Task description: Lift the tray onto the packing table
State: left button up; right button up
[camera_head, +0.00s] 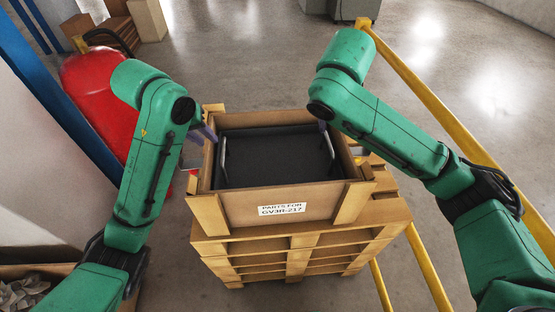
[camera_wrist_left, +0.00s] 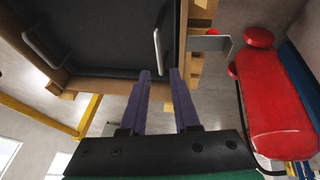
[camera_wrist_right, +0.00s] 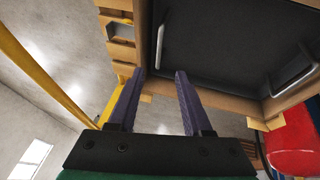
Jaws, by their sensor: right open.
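The black tray (camera_head: 275,158) lies inside a wooden crate (camera_head: 240,206) labelled "PARTS FOR GV3R-217". It has a metal handle at its left (camera_head: 224,162) and one at its right (camera_head: 329,148). My left gripper (camera_head: 209,132) is at the crate's left side. In the left wrist view its purple fingers stand apart, with the near handle (camera_wrist_left: 157,48) just beyond the tips. My right gripper (camera_head: 322,127) is at the crate's right side, open and empty. In the right wrist view the near handle (camera_wrist_right: 160,46) is beyond its tips. I cannot identify the packing table.
The crate stands on stacked wooden pallets (camera_head: 300,252). A red rounded object (camera_head: 95,90) and a blue post (camera_head: 60,95) are at the left. A yellow rail (camera_head: 415,85) runs along the right. Boxes (camera_head: 148,20) stand at the back left. Open floor lies behind the crate.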

aim_at(224, 153)
pick_arm(q)
jog(key=x, duration=1.5)
jog(key=shift+w, duration=0.2)
pick_arm(e)
jog(key=x, duration=1.5)
jog(key=shift+w+d, duration=0.1)
jog(key=shift+w, duration=0.1)
pick_arm(q)
jog(key=shift+r, duration=0.1)
jog(key=c, duration=0.4)
pick_arm(e)
jog(key=c, duration=0.4)
pick_arm(q)
jog(key=shift+d, duration=0.1)
grip_shut()
pick_arm(e)
grip_shut()
jog(key=shift+r, duration=0.1)
